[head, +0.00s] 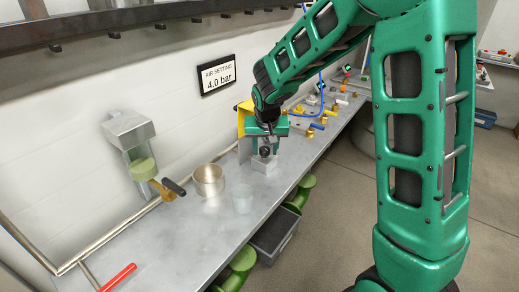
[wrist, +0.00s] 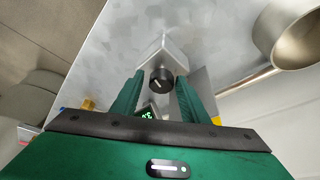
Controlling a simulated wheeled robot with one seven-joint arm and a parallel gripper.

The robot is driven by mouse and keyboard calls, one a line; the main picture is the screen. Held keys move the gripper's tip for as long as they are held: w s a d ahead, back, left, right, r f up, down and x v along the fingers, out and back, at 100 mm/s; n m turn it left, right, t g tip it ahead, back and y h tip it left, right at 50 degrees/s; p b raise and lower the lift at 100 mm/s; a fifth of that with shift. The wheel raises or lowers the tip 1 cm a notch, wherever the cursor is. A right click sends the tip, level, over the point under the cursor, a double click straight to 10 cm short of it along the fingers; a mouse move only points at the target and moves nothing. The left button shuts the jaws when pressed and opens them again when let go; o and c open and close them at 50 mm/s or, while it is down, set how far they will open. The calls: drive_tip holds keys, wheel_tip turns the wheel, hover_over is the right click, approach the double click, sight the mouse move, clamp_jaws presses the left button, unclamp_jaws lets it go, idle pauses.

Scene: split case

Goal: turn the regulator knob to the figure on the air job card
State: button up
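The air job card (head: 218,76) on the wall reads "AIR SETTING 4.0 bar". The regulator knob (wrist: 161,80) is black with a pale pointer mark and stands on a light grey block (head: 262,167) on the bench. My gripper (head: 265,143) is over the block, pointing down. In the wrist view its two green fingers (wrist: 160,85) are open, one on each side of the knob. A narrow gap seems to show on the left; contact on the right is unclear. A small green lit readout (wrist: 147,114) shows below the knob, partly hidden; its figure is not legible.
A yellow panel (head: 243,118) is close behind my gripper. Brass fittings (head: 308,112) and a blue hose lie farther along the bench. A red-handled lever (head: 118,277) is at near left.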

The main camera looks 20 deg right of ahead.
drive_tip(key=shift+o, duration=0.2)
drive_tip(key=shift+w+r, duration=0.1)
drive_tip(key=shift+w, duration=0.05)
drive_tip(key=shift+a+r, duration=0.1)
drive_tip(key=shift+r, duration=0.2)
drive_tip(key=v, duration=1)
drive_tip(key=shift+s, duration=0.2)
